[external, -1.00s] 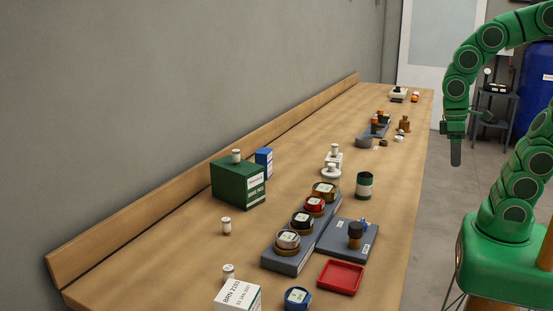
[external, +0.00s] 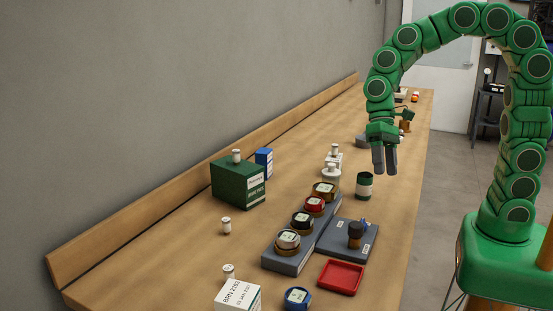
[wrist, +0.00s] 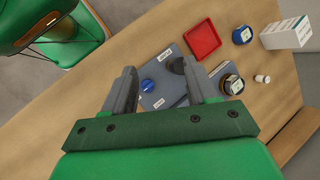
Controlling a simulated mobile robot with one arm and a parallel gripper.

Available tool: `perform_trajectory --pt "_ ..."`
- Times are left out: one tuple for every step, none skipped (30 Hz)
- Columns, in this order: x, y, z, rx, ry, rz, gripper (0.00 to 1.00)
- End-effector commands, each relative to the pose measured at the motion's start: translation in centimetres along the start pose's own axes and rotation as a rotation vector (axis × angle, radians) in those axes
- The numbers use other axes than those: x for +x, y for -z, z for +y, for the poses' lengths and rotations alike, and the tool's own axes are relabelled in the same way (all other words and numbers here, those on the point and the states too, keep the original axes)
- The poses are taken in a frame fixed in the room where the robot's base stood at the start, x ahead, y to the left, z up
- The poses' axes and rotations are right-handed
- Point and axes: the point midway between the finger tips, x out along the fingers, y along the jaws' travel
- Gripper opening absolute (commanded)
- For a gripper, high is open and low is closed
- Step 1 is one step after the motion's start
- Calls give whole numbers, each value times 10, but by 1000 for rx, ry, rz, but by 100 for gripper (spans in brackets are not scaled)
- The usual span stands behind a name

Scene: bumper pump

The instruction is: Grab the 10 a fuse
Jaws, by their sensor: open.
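Several small white cylinders that look like fuses are in the external view; their ratings are too small to read, so I cannot tell which is 10 A. One (external: 226,226) stands on the open bench top. Another (external: 228,271) is beside the white box. A third (external: 236,155) is on top of the green box. A similar white piece (external: 333,150) is farther back. A small white cylinder (wrist: 262,78) also shows in the wrist view. My gripper (external: 384,165) is open and empty, above the bench near a green-and-white can, apart from the cylinders.
A grey block (external: 288,262) carries several round tins. Beside it are a grey plate (external: 338,252) with a black-topped piece and blue knob, a red tray (external: 340,278), a blue tin (external: 297,298) and a white box (external: 238,296). The green box (external: 238,184) stands near the wall.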

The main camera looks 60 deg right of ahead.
Motion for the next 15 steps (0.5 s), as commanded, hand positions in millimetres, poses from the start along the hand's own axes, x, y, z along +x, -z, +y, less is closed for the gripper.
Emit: perform_trajectory --pt "4 7 -10 18 15 -15 57" --pt "6 10 -17 29 26 -22 57" --pt "8 15 -26 44 40 -31 57" --pt "10 19 -32 57 51 -39 57" --pt "12 23 -38 69 60 -46 57" --pt "15 27 -47 85 75 -57 57" --pt "17 31 -53 98 84 -65 57" --pt "19 34 -59 111 94 -73 57" --pt "22 39 -67 128 106 -85 57" --pt "25 43 -73 142 115 -93 57" --pt "28 47 -79 155 125 -101 57" --pt "30 52 -87 170 138 -110 57" --pt "32 56 -94 184 148 -117 57" --pt "34 59 -99 197 157 -126 57" --pt "39 64 -107 215 167 -138 57"
